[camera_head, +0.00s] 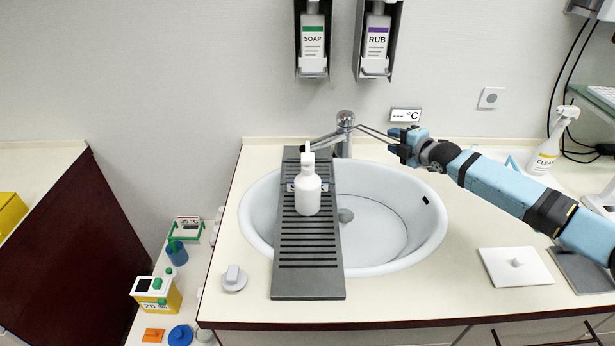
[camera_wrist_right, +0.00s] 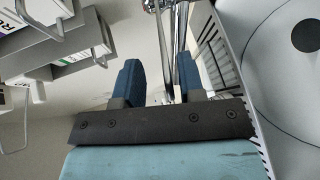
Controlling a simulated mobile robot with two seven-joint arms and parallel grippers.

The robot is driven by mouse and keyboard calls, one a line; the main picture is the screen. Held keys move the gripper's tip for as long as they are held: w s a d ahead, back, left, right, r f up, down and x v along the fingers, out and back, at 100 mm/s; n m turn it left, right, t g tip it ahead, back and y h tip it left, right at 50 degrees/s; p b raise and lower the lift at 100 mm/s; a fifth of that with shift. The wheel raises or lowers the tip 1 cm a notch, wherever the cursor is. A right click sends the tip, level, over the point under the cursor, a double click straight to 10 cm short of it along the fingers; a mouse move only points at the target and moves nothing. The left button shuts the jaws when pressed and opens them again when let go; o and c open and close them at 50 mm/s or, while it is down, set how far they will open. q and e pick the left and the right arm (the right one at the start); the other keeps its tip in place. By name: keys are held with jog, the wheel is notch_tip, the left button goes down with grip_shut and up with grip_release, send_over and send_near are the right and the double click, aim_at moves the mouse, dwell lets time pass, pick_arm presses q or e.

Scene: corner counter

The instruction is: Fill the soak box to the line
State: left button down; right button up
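A label reading "S…K" (camera_head: 292,187), partly hidden, shows behind a white pump bottle (camera_head: 307,195) on the grey slatted rack (camera_head: 308,268). I cannot make out a separate soak box, its line or any water in it. The chrome tap (camera_head: 345,122) stands behind the white sink (camera_head: 400,255), its spout over the rack. My right gripper (camera_head: 394,143) is at the tap's long lever, right of the tap. In the right wrist view its blue fingers (camera_wrist_right: 157,62) are apart, with chrome tap parts beyond and between them. My left gripper is out of view.
SOAP (camera_head: 313,42) and RUB (camera_head: 376,45) dispensers hang on the wall. A display (camera_head: 405,115) reads "--- °C". A small white knob-like item (camera_head: 233,277) sits left of the rack.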

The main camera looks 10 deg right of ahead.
jog(key=shift+w+a+r+p, duration=0.1)
jog(key=shift+w+r+p, duration=0.1)
jog(key=shift+r+p, duration=0.45)
jog(key=shift+w+a+r+p, duration=0.1)
jog(key=shift+w+r+p, duration=0.15)
jog(key=shift+r, duration=0.65)
dwell(6.5)
